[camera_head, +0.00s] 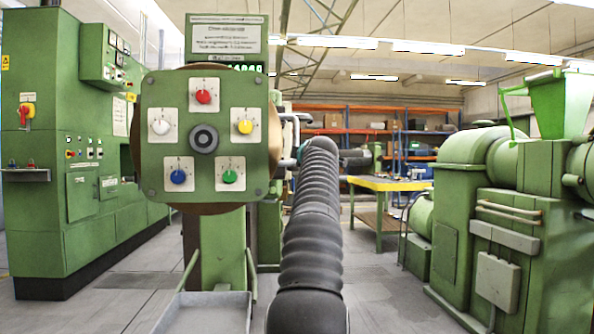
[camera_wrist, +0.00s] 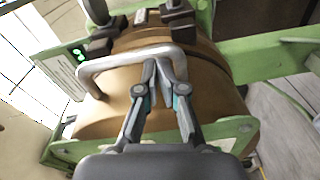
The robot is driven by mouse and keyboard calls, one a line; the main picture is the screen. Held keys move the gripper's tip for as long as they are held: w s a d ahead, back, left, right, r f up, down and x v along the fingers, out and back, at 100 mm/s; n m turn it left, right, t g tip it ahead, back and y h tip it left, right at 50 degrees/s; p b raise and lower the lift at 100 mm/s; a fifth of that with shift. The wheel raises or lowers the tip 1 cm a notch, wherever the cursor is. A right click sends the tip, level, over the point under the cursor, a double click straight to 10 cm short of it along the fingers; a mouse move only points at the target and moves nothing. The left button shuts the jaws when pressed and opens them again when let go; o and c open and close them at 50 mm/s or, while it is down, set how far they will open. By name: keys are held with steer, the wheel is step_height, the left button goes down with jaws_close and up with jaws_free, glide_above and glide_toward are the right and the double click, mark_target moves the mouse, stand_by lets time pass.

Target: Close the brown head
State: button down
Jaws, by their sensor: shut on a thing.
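The brown head (camera_wrist: 115,112) is a rounded brown drum, large in the wrist view. A silver U-shaped handle (camera_wrist: 108,62) stands out from its side. My gripper (camera_wrist: 158,72) is shut on the handle, its fingers closed together at the bar. In the head view, only a brown edge of the head (camera_head: 200,209) shows behind a green front plate (camera_head: 205,90) with coloured knobs. My arm reaches up to the right of that plate, and the gripper is mostly hidden there.
Green frame bars (camera_wrist: 270,55) run beside the head in the wrist view. A green control cabinet (camera_head: 60,150) stands left and a large green extruder (camera_head: 520,200) stands right. Open floor (camera_head: 380,295) lies between.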

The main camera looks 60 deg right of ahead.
steer(key=s+d+r, duration=0.1)
steer(key=s+d, duration=0.1)
steer(key=s, duration=0.5)
steer(key=shift+s+d, duration=0.2)
steer(key=shift+d, duration=0.05)
